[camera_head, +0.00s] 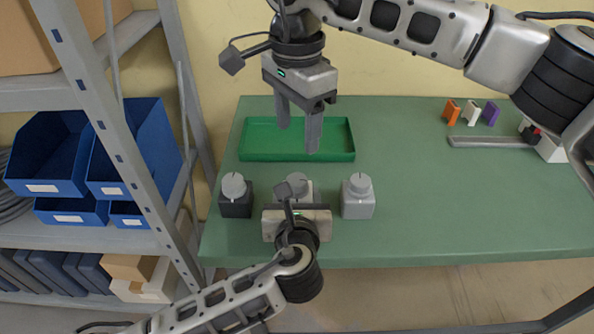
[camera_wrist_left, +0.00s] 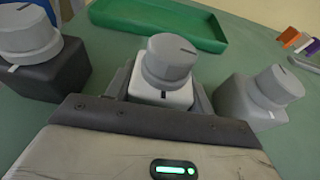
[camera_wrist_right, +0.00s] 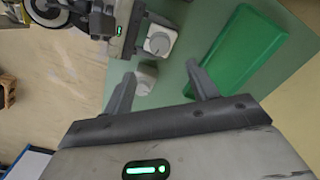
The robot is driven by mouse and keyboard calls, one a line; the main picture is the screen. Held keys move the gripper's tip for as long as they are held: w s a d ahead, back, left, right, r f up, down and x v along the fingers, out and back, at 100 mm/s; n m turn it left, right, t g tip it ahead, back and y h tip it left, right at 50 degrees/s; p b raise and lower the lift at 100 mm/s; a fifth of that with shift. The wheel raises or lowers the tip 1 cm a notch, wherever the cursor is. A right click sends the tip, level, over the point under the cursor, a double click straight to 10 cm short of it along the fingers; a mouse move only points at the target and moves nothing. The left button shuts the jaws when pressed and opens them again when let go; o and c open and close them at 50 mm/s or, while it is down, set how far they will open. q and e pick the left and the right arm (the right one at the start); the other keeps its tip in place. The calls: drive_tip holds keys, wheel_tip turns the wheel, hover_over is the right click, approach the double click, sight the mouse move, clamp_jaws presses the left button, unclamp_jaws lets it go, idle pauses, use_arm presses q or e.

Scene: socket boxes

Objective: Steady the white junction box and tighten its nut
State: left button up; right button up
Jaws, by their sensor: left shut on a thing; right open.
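The white junction box (camera_wrist_left: 160,96) stands on the green table, with a round grey nut (camera_wrist_left: 170,58) on top bearing a dark line. In the head view its nut (camera_head: 297,182) shows behind my left gripper (camera_head: 298,203), which hides most of the box. My left gripper is shut on the white box, one finger on each side. My right gripper (camera_head: 298,138) is open and empty, pointing down above the green tray, behind and above the box. In the right wrist view the nut (camera_wrist_right: 159,43) lies beyond the open fingers.
A black box (camera_head: 236,205) stands left of the white box and a grey box (camera_head: 357,206) right, each with a grey nut. The green tray (camera_head: 297,157) looks empty. Orange, white and purple pieces (camera_head: 471,113) and a grey tool (camera_head: 492,141) lie at right. Shelving (camera_head: 95,95) borders the left.

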sight(297, 180)
wheel_tip(297, 180, down, 10)
drive_tip(key=shift+f, duration=0.25)
drive_tip(key=c, duration=1)
